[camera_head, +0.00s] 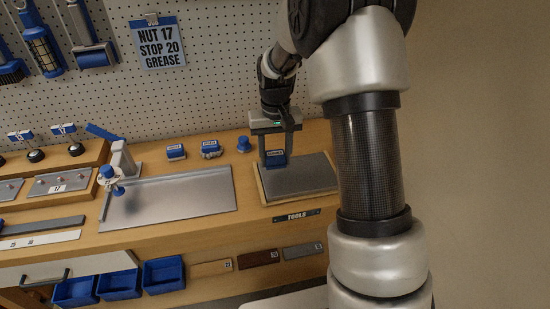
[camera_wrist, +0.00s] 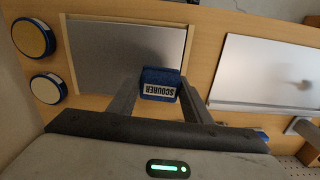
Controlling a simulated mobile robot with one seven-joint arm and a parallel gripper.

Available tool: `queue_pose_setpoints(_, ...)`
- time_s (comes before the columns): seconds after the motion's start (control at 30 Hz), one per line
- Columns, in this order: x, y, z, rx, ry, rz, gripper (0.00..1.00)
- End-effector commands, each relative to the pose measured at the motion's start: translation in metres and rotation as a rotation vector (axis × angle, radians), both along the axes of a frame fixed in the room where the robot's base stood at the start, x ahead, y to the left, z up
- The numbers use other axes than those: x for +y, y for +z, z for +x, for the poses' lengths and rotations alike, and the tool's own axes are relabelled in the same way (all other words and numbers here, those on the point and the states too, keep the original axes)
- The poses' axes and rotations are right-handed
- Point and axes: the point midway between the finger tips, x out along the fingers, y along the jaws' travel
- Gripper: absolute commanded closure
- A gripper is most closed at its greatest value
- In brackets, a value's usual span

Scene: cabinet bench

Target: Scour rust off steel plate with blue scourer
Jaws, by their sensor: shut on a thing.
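My gripper (camera_head: 274,150) is shut on the blue scourer (camera_head: 276,160), which carries a white label. In the wrist view the scourer (camera_wrist: 158,84) sits between the two fingers, its label reading SCOURER. The grey steel plate (camera_head: 305,178) lies in a wooden-edged holder on the bench. The scourer is over the plate's back left part in the head view; I cannot tell whether it touches. In the wrist view the plate (camera_wrist: 115,55) looks plain grey, with no clear rust patch. My arm hides what lies right of the plate in the head view.
A second metal sheet (camera_head: 170,203) lies left of the plate, with a blue-and-grey fixture (camera_head: 118,165) at its left. Two round blue-rimmed objects (camera_wrist: 34,38) show beside the plate in the wrist view.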

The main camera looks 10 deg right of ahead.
Motion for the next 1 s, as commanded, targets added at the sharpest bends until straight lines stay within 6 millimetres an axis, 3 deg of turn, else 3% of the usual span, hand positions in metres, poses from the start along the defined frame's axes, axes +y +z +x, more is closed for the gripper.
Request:
queue_pose_setpoints(0.33, -0.001, 0.033, 0.000, -0.002, 0.000, 0.000, 0.76)
queue_pose_setpoints(1.0, -0.001, 0.034, 0.001, -0.001, 0.000, 0.000, 0.76)
